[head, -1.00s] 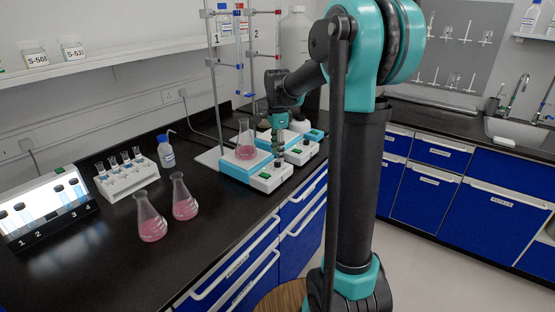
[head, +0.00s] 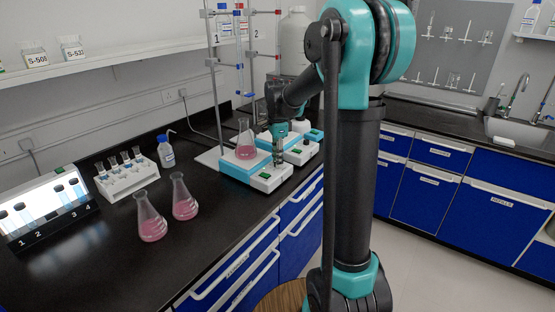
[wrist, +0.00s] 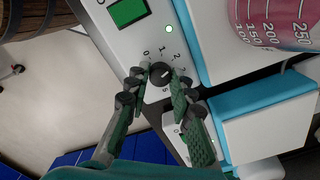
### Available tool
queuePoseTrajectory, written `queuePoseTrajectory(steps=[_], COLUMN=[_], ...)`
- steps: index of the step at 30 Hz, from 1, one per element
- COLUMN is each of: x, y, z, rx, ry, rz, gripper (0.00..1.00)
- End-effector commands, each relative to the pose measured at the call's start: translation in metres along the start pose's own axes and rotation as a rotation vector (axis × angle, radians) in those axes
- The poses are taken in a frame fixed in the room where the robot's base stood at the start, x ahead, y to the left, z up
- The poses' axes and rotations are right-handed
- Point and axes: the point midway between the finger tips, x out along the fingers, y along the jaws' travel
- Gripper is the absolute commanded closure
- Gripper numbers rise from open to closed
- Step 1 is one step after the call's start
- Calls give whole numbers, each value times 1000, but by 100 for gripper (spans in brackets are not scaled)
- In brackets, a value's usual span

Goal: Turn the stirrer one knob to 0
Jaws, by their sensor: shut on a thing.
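Stirrer one (head: 240,170) is the nearer white and blue plate, in front of the stand labelled 1, with a flask of pink liquid (head: 246,150) on it. Its round black knob (wrist: 161,73) shows in the wrist view on the white front panel, with printed figures around it, including a 0 towards the upper left. I cannot tell which figure the knob points to. My gripper (wrist: 160,77) is shut on the knob, one finger on each side. In the head view my gripper (head: 279,158) stands at the front panel and hides the knob.
A second stirrer (head: 301,152) stands close beside it on the right. A green display (wrist: 128,12) and small lit lamp (wrist: 168,29) lie near the knob. Two pink flasks (head: 151,222) (head: 185,200) and a tube rack (head: 128,176) stand to the left.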

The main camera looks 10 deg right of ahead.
Motion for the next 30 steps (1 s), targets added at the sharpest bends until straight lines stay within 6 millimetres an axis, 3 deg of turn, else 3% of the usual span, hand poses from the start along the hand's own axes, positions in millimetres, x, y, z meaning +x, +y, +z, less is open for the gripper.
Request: queuePoseTrajectory(steps=[14, 30], x=[0, 0], y=[0, 0], z=[0, 0], rx=[-105, -583], ry=[0, 0], rz=[0, 0], gripper=[100, 100])
